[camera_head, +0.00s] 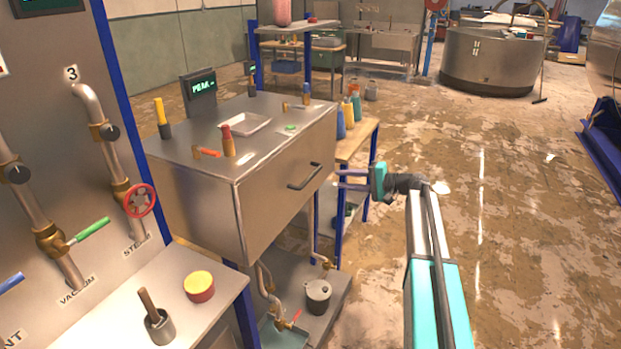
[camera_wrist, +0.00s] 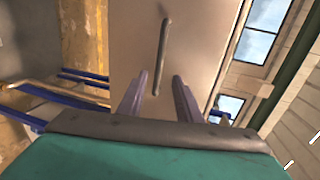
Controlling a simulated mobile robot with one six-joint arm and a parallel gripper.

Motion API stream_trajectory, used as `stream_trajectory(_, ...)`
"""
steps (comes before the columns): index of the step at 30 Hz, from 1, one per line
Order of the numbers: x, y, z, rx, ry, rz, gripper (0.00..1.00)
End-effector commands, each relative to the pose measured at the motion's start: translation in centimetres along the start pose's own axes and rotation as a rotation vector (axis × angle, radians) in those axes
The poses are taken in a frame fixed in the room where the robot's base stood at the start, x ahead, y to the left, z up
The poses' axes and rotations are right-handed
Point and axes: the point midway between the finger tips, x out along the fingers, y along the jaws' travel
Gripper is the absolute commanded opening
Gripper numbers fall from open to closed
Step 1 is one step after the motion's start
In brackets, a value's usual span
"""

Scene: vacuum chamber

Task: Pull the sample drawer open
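The sample drawer (camera_head: 276,199) is the brushed metal front of a cabinet left of centre in the head view, and it looks closed. Its dark bar handle (camera_head: 304,176) sits on the upper right part of that front. My gripper (camera_head: 338,180) is just right of the handle, with its fingers pointing left toward the drawer front. In the wrist view the drawer front (camera_wrist: 133,52) fills the middle and the handle (camera_wrist: 161,58) stands ahead of my gripper (camera_wrist: 160,82).
The cabinet top (camera_head: 205,135) holds a white tray (camera_head: 245,123), small tools and a screen. A wooden shelf (camera_head: 357,140) with bottles stands behind the drawer's right side. A pot (camera_head: 318,295) is below. The floor (camera_head: 520,210) to the right is clear.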

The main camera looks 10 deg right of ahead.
Motion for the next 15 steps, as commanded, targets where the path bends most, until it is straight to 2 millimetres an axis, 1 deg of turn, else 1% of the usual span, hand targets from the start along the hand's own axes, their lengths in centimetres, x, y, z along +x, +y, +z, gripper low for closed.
stream_trajectory(5,0.5,0.0,0.0,0.0,-0.001,0.001,0.32)
stream_trajectory(8,1.1,0.0,0.0,0.001,-0.002,0.001,0.32)
stream_trajectory(11,2.1,-0.1,0.0,0.001,-0.001,0.001,0.32)
stream_trajectory(15,4.0,-0.1,0.0,0.001,-0.003,0.001,0.32)
